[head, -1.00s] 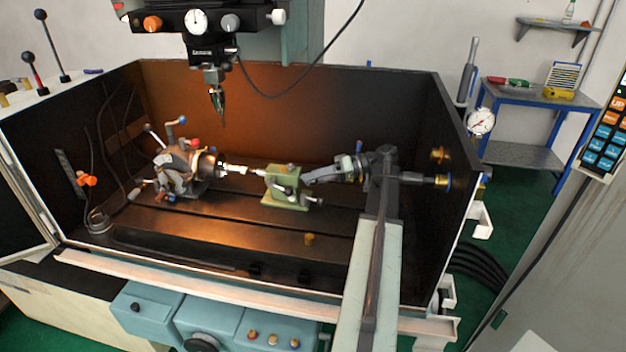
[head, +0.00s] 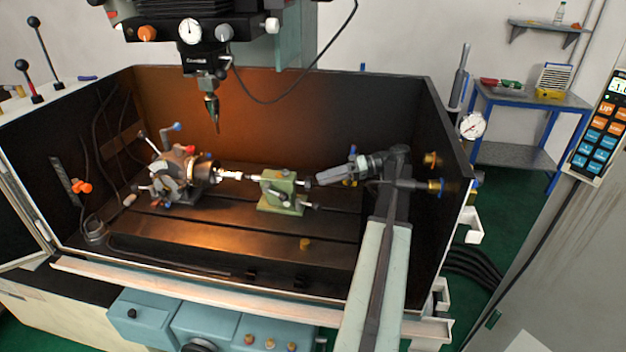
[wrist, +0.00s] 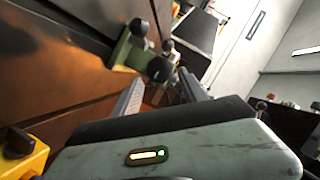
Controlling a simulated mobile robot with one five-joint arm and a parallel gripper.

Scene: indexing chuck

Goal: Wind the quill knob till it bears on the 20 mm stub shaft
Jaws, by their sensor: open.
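The green tailstock (head: 279,198) stands on the slotted table. A bright stub shaft (head: 232,175) runs between it and the chuck (head: 182,178) on the left. Whether the tailstock tip touches the shaft is too small to tell. The dark quill knob (head: 307,181) sticks out at the tailstock's right end. My gripper (head: 320,180) is open, just right of the knob, apart from it. In the wrist view the tailstock (wrist: 122,52) lies beyond my gripper (wrist: 161,77), with several dark knobs; the one at the fingertips (wrist: 160,68) appears to be the quill knob.
Dark enclosure walls (head: 250,110) surround the table, with a low front rail (head: 200,294). A yellow block (wrist: 22,158) shows at the wrist view's lower left.

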